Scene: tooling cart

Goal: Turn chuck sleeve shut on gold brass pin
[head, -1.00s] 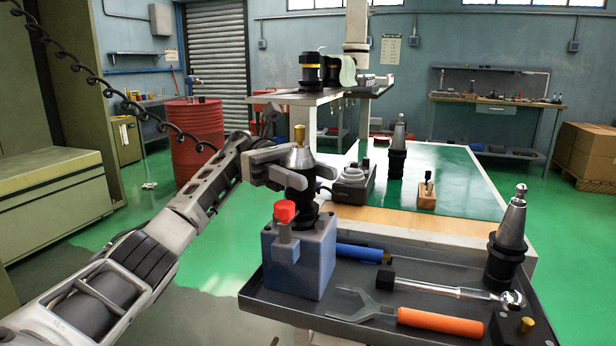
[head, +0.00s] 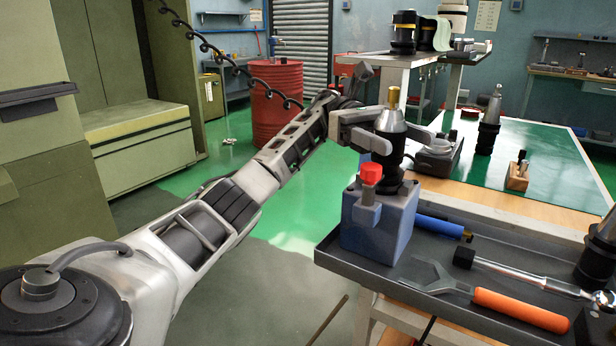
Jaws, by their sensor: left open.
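The gold brass pin (head: 393,97) stands upright in the top of the chuck. The chuck sleeve (head: 391,121) is a silver cone above a black body (head: 388,150). The chuck stands upright in a blue-grey holder block (head: 380,222) with a red knob (head: 371,173), on the cart's tray. My left gripper (head: 384,138) is open at the chuck, with its fingers beside the sleeve just below the pin. Whether the fingers touch the sleeve cannot be told. My right gripper is out of view.
The dark tray (head: 345,262) also holds a blue-handled tool (head: 440,227), an orange-handled wrench (head: 520,309), a ratchet (head: 520,274) and another tool holder (head: 597,255) at right. Behind is a green-topped bench (head: 560,165) with a small wooden block (head: 518,177). A red drum (head: 277,105) stands at the back left.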

